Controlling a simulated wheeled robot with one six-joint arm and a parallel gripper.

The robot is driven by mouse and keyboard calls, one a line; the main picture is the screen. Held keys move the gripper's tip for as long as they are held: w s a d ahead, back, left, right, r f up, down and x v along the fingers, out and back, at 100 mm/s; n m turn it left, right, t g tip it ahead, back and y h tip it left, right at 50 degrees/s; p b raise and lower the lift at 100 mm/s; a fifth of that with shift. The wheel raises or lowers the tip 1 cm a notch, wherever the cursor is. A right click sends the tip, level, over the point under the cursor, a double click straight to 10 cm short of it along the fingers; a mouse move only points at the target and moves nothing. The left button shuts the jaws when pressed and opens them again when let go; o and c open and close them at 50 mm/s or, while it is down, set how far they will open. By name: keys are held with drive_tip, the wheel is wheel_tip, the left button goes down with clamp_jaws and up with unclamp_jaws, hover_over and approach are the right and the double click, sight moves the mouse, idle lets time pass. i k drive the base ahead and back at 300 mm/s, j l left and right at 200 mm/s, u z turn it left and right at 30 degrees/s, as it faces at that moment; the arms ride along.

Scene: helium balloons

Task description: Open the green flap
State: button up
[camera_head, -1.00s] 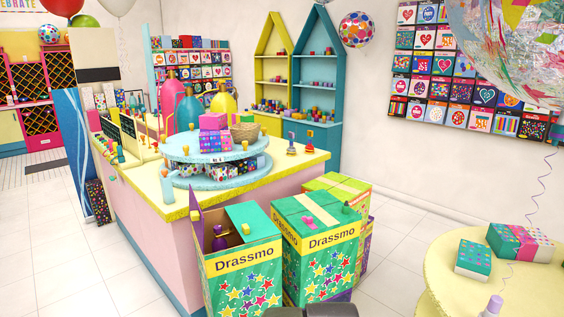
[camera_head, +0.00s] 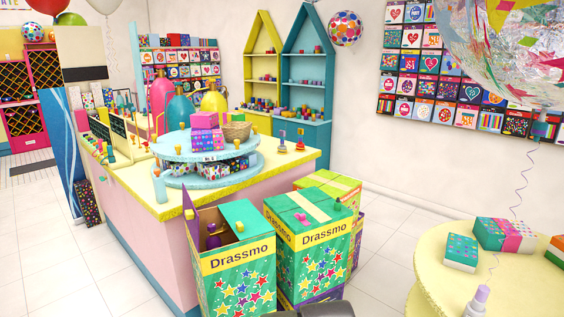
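The left green Drassmo box (camera_head: 208,298) stands on the floor against the pink counter, with coloured stars on its front. Its green flap (camera_head: 245,213) lies flat over the right part of the top, with a small yellow knob (camera_head: 238,226) on it. Its purple-sided flap (camera_head: 192,228) stands upright at the left, leaving that part open. A dark purple object (camera_head: 213,238) shows inside. A second Drassmo box (camera_head: 284,262) at the right has a covered green top with a pink knob. My gripper is not recognisable; only dark grey parts of mine show at the bottom edge.
The yellow-topped counter (camera_head: 143,191) rises directly behind the boxes. A yellow-green box (camera_head: 333,183) stands behind the second box. A round yellow table (camera_head: 440,270) with gift boxes is at the right. Tiled floor between it and the boxes is clear. A large clear balloon (camera_head: 510,50) hangs above.

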sight(246, 221)
drive_tip(key=i+l, duration=0.15)
drive_tip(key=i, duration=0.6)
drive_tip(key=i+l+z, duration=0.1)
drive_tip(key=i, duration=0.65)
